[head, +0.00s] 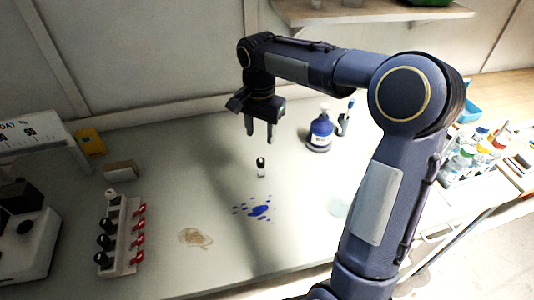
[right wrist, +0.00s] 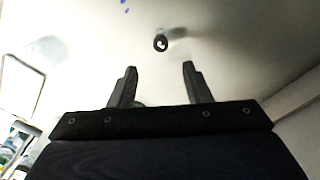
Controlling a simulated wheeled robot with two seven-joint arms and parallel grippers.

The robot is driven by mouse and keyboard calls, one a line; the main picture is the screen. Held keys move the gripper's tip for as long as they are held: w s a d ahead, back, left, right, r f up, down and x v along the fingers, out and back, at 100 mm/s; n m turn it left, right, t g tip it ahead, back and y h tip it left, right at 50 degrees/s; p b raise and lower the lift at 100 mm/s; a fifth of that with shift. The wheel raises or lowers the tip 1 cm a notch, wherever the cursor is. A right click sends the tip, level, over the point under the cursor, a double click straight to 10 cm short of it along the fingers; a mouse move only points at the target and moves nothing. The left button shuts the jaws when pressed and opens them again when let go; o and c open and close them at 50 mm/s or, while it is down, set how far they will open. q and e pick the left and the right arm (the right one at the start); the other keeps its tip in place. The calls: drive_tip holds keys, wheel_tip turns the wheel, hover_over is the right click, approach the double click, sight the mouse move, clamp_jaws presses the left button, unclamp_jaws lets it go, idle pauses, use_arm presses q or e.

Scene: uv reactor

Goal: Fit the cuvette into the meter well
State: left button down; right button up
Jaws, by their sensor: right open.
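A small cuvette with a black cap and pale body (head: 261,167) stands upright on the bench near the middle. In the right wrist view its dark round top (right wrist: 160,43) shows just beyond the fingertips, between their lines. My right gripper (head: 260,136) is open and empty, with its fingers pointing down, above and slightly behind the cuvette and apart from it. In the right wrist view both fingers of the right gripper (right wrist: 160,68) are spread with nothing between them. A white and black instrument (head: 33,235) stands at the left edge, partly cut off; I cannot make out a well in it. My left gripper is not seen.
A white rack with black knobs and red clips (head: 119,258) stands at the left. Blue spots (head: 258,211) and a brown stain (head: 195,238) mark the bench. A blue bottle (head: 320,131) stands behind right. The bench around the cuvette is clear.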

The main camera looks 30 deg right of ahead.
drive_tip(key=s+a+r+n+t+y, duration=0.1)
drive_tip(key=s+n, duration=0.1)
drive_tip(key=s, duration=0.5)
drive_tip(key=s+r+n+t+y, duration=0.1)
drive_tip(key=s+n, duration=0.2)
drive_tip(key=s, duration=0.4)
drive_tip(key=shift+s+a+r+n+t, duration=0.3)
drive_tip(key=shift+s+a+r+t, duration=0.05)
drive_tip(key=shift+t, duration=0.05)
drive_tip(key=shift+o, duration=0.6)
drive_tip(key=s+a+f+n+t+y, duration=0.1)
drive_tip(key=s+a+f+n, duration=0.3)
drive_tip(key=s, duration=0.5)
drive_tip(key=shift+s+f+t+y, duration=0.3)
drive_tip(key=shift+t+y, duration=0.1)
drive_tip(key=shift+t, duration=0.5)
drive_tip(key=m+g+h+b, duration=0.4)
drive_tip(key=m+g, duration=0.2)
drive_tip(key=m, duration=0.3)
hover_over(261, 160)
drive_tip(key=f, duration=0.4)
drive_tip(key=shift+s+f, duration=0.25)
drive_tip(key=shift+w+f+m, duration=0.15)
drive_tip(key=shift+f+m, duration=0.05)
drive_tip(key=shift+m, duration=0.2)
drive_tip(key=shift+f, duration=0.4)
wheel_tip(261, 160, down, 7)
drive_tip(key=shift+r, duration=0.1)
clamp_jaws()
